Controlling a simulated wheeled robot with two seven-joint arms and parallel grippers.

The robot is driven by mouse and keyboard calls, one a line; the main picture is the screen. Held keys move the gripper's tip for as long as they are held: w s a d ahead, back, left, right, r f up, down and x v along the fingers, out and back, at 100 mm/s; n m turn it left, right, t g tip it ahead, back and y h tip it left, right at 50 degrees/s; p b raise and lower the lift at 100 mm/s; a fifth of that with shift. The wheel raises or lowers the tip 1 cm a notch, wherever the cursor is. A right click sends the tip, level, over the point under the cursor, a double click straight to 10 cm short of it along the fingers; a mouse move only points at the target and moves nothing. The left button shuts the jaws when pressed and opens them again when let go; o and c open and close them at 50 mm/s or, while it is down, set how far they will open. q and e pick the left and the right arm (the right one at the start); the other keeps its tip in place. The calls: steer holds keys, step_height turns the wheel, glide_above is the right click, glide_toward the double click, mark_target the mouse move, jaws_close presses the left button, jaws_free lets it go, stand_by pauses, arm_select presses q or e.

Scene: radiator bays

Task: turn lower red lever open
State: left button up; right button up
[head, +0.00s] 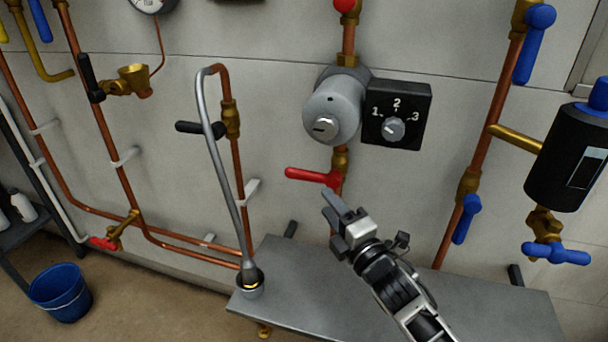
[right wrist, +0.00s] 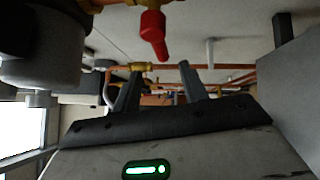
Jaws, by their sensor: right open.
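The lower red lever (head: 310,176) sits on a vertical copper pipe below the grey round pump and its dial box. Its handle points left, roughly level, across the pipe. My right gripper (head: 332,205) is just below and beside the lever's hub, apart from the handle as far as I can tell. Its jaws are open and nothing is between them. In the right wrist view the red lever (right wrist: 153,36) appears above the gap between the two fingertips (right wrist: 158,80). My left gripper is in neither view.
The grey pump (head: 333,108) and black dial box (head: 397,113) are above the lever. A grey bench (head: 440,295) lies below. A bent grey tube (head: 222,165) and black lever (head: 201,128) stand to the left. A blue lever (head: 467,220) is to the right.

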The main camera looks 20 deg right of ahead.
mark_target(305, 174)
steer(key=x, duration=1.1)
steer(key=shift+w+a+b, duration=0.1)
steer(key=shift+b, duration=0.2)
jaws_close()
